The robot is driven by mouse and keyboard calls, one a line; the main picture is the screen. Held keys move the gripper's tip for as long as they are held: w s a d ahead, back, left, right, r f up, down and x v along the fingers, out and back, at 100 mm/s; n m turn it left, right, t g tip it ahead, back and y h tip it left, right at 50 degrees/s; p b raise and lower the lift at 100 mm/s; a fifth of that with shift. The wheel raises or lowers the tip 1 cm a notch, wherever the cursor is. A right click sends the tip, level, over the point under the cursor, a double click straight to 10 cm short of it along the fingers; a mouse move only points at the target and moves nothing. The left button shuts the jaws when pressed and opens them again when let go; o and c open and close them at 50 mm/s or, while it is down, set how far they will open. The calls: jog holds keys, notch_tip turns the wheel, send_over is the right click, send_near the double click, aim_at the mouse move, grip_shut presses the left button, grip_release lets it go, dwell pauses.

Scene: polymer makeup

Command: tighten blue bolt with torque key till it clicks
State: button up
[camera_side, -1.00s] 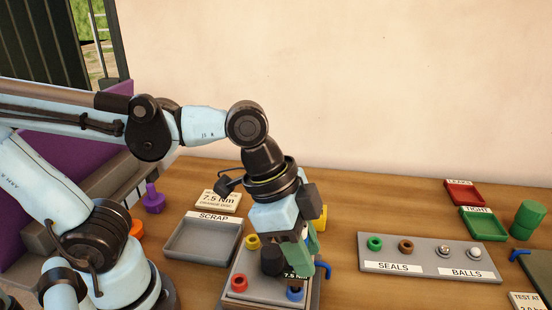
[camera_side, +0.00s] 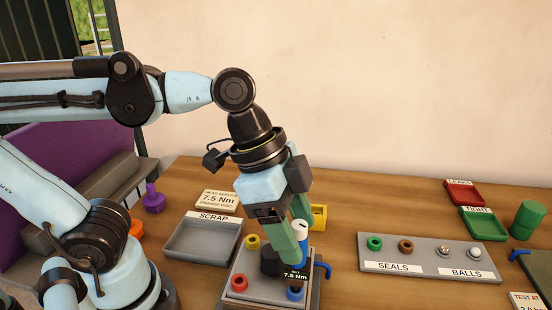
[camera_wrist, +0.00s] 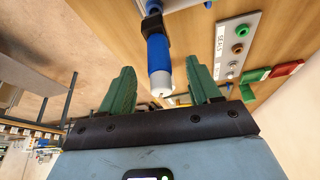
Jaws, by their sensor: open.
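The torque key (camera_side: 301,229) stands upright with a white end and blue handle. Its dark label (camera_side: 295,274) reads 7.5 Nm, at the front right of the grey block. A blue ring-like piece (camera_side: 295,293), which looks like the blue bolt, sits at the block's front corner just below the label. I cannot tell how the key's lower end meets it. My gripper (camera_side: 296,244) is open, its green fingers around the key's upper part. In the wrist view the blue-and-white handle (camera_wrist: 160,58) lies between the fingers, with visible gaps on both sides.
The block also carries a yellow ring (camera_side: 252,241), a red ring (camera_side: 239,283) and a black cylinder (camera_side: 270,261). A blue lever (camera_side: 324,270) sticks out at its right. The SCRAP tray (camera_side: 202,257) is left; the SEALS and BALLS plate (camera_side: 430,264) is right.

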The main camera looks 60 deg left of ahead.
jog(key=w+d+r+v, duration=0.1)
jog(key=v, duration=1.2)
jog(key=w+a+n+t+y, duration=0.4)
jog(key=w+a+n, duration=0.4)
jog(key=a+n, duration=0.3)
notch_tip(320, 180, down, 18)
jog(key=shift+s+a+f, duration=0.15)
jog(key=shift+a+f, duration=0.05)
jog(key=shift+a, duration=0.25)
jog(key=shift+c, duration=0.3)
jog(key=s+d+r+n+g, duration=0.1)
jog(key=d+r+g, duration=0.1)
jog(key=d+r, duration=0.2)
jog(key=s+d+r+n+g, duration=0.1)
jog(key=s+d+r+g, duration=0.1)
jog(key=d+r, duration=0.3)
jog(key=s+d+r+n+g, duration=0.1)
jog(key=s+d+r+g, duration=0.1)
jog(key=d+r, duration=0.2)
jog(key=shift+d+r+g, duration=0.2)
jog(key=shift+d, duration=0.4)
jog(key=shift+d+r+g, duration=0.15)
jog(key=shift+d+g, duration=0.05)
jog(key=shift+d, duration=0.45)
notch_tip(320, 180, down, 12)
jog(key=shift+s, duration=0.1)
